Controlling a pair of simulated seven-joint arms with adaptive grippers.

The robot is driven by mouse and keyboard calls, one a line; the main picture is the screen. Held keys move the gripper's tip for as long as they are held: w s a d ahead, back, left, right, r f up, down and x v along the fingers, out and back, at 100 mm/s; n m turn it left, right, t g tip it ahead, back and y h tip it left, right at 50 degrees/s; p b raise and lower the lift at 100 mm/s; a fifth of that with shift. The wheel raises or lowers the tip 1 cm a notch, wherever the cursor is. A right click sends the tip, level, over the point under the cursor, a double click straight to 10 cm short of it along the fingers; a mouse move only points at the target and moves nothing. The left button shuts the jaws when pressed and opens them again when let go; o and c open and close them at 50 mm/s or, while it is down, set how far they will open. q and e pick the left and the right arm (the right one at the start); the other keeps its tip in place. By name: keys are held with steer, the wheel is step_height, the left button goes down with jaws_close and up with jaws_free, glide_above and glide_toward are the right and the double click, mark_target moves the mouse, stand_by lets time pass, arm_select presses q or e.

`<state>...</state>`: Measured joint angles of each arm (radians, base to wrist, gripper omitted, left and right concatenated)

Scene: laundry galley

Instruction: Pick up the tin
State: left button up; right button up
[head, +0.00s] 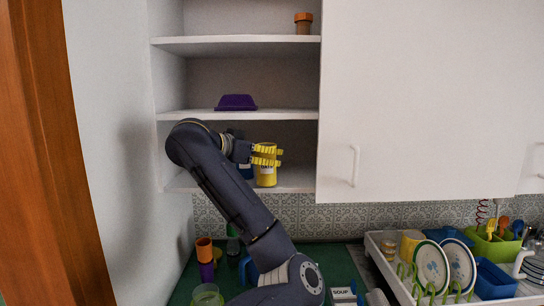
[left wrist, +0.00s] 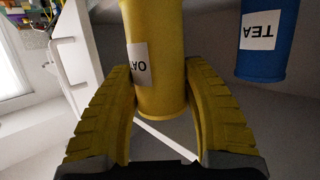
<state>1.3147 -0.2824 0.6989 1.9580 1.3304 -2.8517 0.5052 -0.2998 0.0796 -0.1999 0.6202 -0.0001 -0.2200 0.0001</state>
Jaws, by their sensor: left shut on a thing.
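A yellow tin (head: 266,178) is at the lowest shelf of the open cupboard in the head view. It also fills the middle of the left wrist view (left wrist: 158,60), with a white label whose visible letters look like "OA". My left gripper (head: 280,156) has its yellow fingers on both sides of the tin and is shut on it. The tin looks upright; I cannot tell whether its base touches the shelf. A blue tin labelled TEA (left wrist: 262,40) stands beside it, mostly hidden behind my gripper in the head view. My right gripper is not in view.
The lowest shelf (head: 300,182) sits under a middle shelf with a purple container (head: 236,102). A closed white cupboard door (head: 420,100) is just right. Below are a green counter, orange and purple cups (head: 205,255) and a loaded dish rack (head: 395,283).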

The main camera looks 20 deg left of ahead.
arm_select(q)
steer(key=shift+s+a+r, duration=0.1)
steer(key=shift+s+a, duration=0.05)
steer(key=shift+a, duration=0.25)
steer(key=shift+s+a+r, duration=0.1)
steer(key=shift+a, duration=0.3)
steer(key=shift+s+a+r, duration=0.15)
steer(key=shift+s+a, duration=0.05)
steer(key=shift+s, duration=0.15)
steer(key=shift+s+d+f, duration=0.1)
steer(key=shift+s+f, duration=0.15)
steer(key=shift+s, duration=0.2)
steer(key=shift+s+d+f, duration=0.15)
steer(key=shift+d+f, duration=0.05)
steer(key=shift+f, duration=0.05)
steer(key=shift+s+a, duration=0.2)
steer(key=shift+s, duration=0.55)
steer(key=shift+s+a, duration=0.2)
steer(key=shift+s, duration=0.5)
